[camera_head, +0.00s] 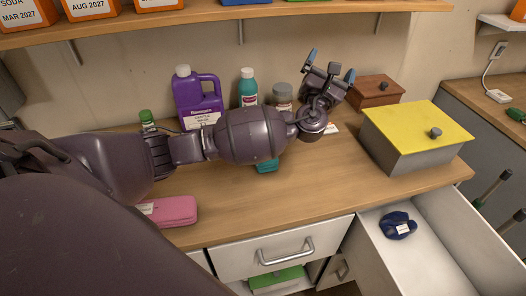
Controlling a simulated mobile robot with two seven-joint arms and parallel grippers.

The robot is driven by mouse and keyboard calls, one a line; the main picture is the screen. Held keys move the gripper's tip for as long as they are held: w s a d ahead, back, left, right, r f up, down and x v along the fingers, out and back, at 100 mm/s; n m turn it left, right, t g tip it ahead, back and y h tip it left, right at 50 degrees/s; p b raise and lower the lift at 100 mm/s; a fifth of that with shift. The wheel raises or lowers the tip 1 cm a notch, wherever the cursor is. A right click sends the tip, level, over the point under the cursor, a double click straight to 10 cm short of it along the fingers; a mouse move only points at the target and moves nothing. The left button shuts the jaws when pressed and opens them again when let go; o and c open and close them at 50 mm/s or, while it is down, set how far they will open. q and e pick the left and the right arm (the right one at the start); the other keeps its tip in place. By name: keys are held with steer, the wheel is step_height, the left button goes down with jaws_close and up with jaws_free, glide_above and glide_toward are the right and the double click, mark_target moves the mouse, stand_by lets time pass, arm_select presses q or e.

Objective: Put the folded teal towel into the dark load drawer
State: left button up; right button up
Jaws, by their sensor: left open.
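A small teal thing (266,166) shows just below my left forearm on the wooden counter. It may be the folded teal towel, but the arm hides most of it. My left gripper (331,68) is open and empty, raised above the back of the counter with its blue-tipped fingers pointing up, apart from the teal thing. A pale drawer (420,262) stands pulled open at the lower right. A navy folded cloth (398,226) with a white label lies in it; I cannot read whether this is the dark load drawer. My right gripper is not in view.
A purple jug (188,92), a teal bottle (248,82) and a grey-lidded jar (283,92) stand behind my arm. A yellow-lidded box (418,130) and brown box (376,92) are at right. A pink case (174,210) lies at front left. A shelf (220,14) runs above.

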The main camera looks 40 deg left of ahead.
arm_select(q)
steer(key=w+d+r+m+g+h+b, duration=0.1)
steer(key=w+m+h, duration=0.2)
steer(key=m+h, duration=0.35)
steer(key=w+m+g+h+b, duration=0.1)
steer(key=w+m+g+h, duration=0.15)
steer(key=m+h, duration=0.4)
steer(key=w+a+f+m+g, duration=0.1)
steer(key=a+f+m+g, duration=0.35)
steer(key=m+g, duration=0.3)
steer(key=s+a+f+m+g+y, duration=0.1)
steer(key=s+a+f+g, duration=0.2)
steer(key=s+a+g, duration=0.1)
steer(key=s+a+f+g+y, duration=0.2)
steer(key=s+a+f+g, duration=0.2)
steer(key=s+g, duration=0.1)
steer(key=s+a+f+m+g+y+b, duration=0.1)
steer(key=s+a+f+g+y, duration=0.1)
steer(key=s+a+f+g, duration=0.2)
steer(key=shift+s+a+m+g, duration=0.1)
steer(key=shift+s+m+g, duration=0.25)
steer(key=shift+s+g, duration=0.55)
steer(key=x, duration=0.5)
steer(key=shift+s+a+r, duration=0.1)
steer(key=shift+s, duration=0.05)
steer(key=shift+p+x, duration=0.4)
steer(key=shift+x, duration=2.2)
steer(key=shift+s+d+f, duration=0.1)
steer(key=shift+d+f, duration=0.15)
steer(key=shift+f, duration=0.05)
